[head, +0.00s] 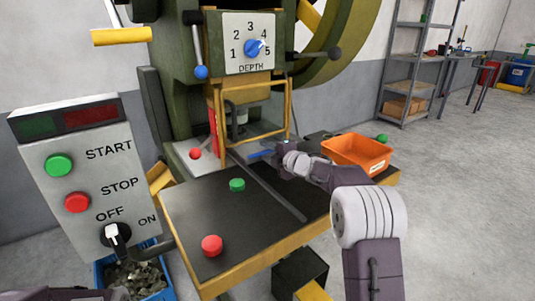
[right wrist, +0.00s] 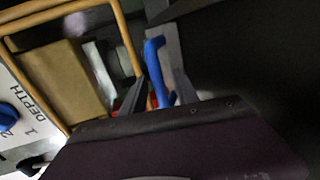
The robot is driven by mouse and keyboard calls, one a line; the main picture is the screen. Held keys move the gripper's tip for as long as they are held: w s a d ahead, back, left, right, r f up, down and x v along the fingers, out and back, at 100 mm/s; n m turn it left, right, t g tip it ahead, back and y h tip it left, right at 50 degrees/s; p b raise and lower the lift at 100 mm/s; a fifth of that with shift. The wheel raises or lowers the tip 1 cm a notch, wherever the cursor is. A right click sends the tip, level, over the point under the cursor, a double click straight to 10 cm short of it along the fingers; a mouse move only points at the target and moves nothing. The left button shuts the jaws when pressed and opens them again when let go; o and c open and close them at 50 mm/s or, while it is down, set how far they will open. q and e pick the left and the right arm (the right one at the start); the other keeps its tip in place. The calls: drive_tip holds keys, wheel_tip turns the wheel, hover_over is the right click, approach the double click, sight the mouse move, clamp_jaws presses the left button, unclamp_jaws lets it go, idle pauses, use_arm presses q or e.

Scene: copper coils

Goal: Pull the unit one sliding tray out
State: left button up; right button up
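The sliding tray's blue handle (head: 262,154) shows at the front of the press, behind the black table top. In the right wrist view the blue handle (right wrist: 154,62) stands in front of a grey plate (right wrist: 168,45), which looks like part of the tray. My right gripper (head: 276,150) is at the handle. In the right wrist view its two fingers (right wrist: 160,82) are apart, one on each side of the handle, with small gaps visible. Much of the tray is hidden inside the press. My left gripper is not in view; only a dark arm part shows at bottom left.
The black table (head: 205,205) holds red and green buttons and a grey rail (head: 275,190). An orange bin (head: 358,153) stands right of my right gripper. A yellow guard frame (head: 219,125) is close by. A control box (head: 90,175) stands at left, above a blue scrap bin (head: 165,292).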

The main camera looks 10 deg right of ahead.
clamp_jaws()
idle(1.4)
